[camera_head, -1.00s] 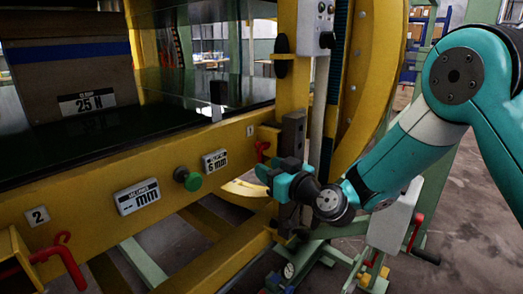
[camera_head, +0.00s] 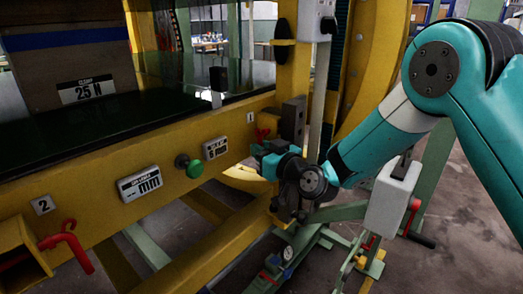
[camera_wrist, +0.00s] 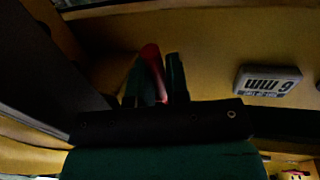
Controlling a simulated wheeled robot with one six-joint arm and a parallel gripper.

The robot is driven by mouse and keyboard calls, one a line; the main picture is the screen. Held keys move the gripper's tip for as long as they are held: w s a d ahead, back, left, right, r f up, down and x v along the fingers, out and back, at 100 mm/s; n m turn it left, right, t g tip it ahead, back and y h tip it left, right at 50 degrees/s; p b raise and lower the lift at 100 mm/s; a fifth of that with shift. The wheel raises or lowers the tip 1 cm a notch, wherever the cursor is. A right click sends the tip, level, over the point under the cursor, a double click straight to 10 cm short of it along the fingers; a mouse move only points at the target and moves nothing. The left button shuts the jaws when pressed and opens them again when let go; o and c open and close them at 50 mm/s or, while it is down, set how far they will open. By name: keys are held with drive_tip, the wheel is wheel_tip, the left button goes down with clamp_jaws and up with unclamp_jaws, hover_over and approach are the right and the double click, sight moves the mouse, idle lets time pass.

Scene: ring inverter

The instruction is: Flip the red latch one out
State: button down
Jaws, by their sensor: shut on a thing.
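The red latch one (camera_head: 262,133) is on the yellow beam beside the small "1" plate (camera_head: 250,117). In the head view only its upper part shows above my gripper (camera_head: 260,151). In the wrist view the red latch handle (camera_wrist: 152,66) stands between the two dark green fingers of my gripper (camera_wrist: 156,78). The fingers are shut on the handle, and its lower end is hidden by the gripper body. A second red latch (camera_head: 68,242), near the "2" plate (camera_head: 42,205), is far to the left and apart from me.
A green button (camera_head: 193,170) and two white displays, one reading 6 mm (camera_head: 216,147) and one reading mm (camera_head: 139,184), are on the yellow beam. A dark block (camera_head: 293,119) stands close right of the latch. A white box (camera_head: 394,194) is below my arm.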

sight(240, 148)
drive_tip(key=shift+s+a, duration=1.05)
drive_tip(key=shift+s, duration=0.3)
drive_tip(key=c, duration=1.1)
unclamp_jaws()
drive_tip(key=shift+a, duration=0.1)
drive_tip(key=shift+s+d+f, duration=0.1)
drive_tip(key=shift+s+d, duration=0.15)
drive_tip(key=shift+d, duration=0.05)
drive_tip(key=b+v, duration=1.1)
drive_tip(key=v, duration=0.5)
drive_tip(key=shift+s+d, duration=0.2)
drive_tip(key=shift+s, duration=0.1)
